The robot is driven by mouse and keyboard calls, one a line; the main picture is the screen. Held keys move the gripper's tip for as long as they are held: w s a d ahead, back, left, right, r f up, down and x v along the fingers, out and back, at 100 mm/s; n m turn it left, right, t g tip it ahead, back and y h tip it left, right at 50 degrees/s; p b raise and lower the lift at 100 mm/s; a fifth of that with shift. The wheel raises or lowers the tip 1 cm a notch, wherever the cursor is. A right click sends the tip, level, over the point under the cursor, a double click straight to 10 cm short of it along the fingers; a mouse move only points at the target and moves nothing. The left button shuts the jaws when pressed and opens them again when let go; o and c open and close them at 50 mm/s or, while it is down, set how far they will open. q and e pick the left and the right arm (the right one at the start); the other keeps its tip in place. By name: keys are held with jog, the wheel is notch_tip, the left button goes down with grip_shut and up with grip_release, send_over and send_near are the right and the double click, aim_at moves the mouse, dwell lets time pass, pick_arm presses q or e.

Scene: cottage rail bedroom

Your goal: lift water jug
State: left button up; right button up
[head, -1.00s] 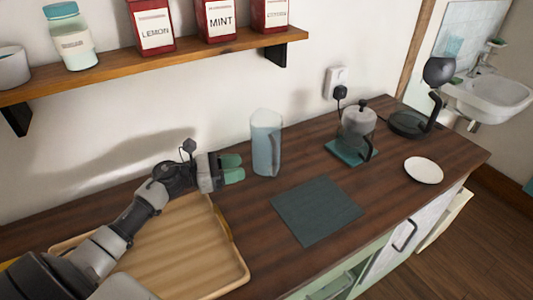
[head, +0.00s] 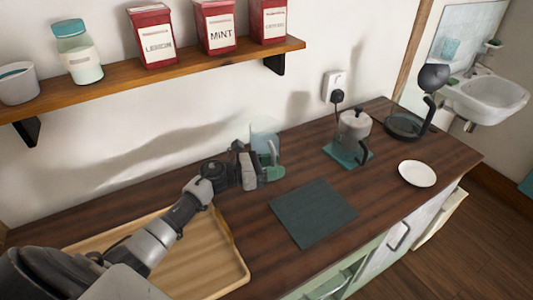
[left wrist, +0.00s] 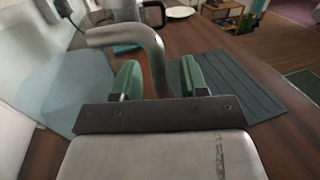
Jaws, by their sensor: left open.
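The water jug (head: 263,130) is a clear, bluish upright pitcher on the dark wooden counter, close to the wall. My left gripper (head: 272,168) is in front of it and partly hides it in the head view. In the left wrist view, the jug's body (left wrist: 68,92) is at the left and its grey curved handle (left wrist: 155,62) stands between my two green fingertips (left wrist: 158,82). The fingers are open, with gaps on both sides of the handle. My right gripper is not in view.
A dark slatted mat (head: 313,212) lies right of the gripper. A shelf (head: 110,82) with jars runs above.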

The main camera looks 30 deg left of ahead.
pick_arm(q)
grip_shut()
dwell(1.3)
jog(key=shift+a+r, duration=0.1)
jog(key=shift+r, duration=0.05)
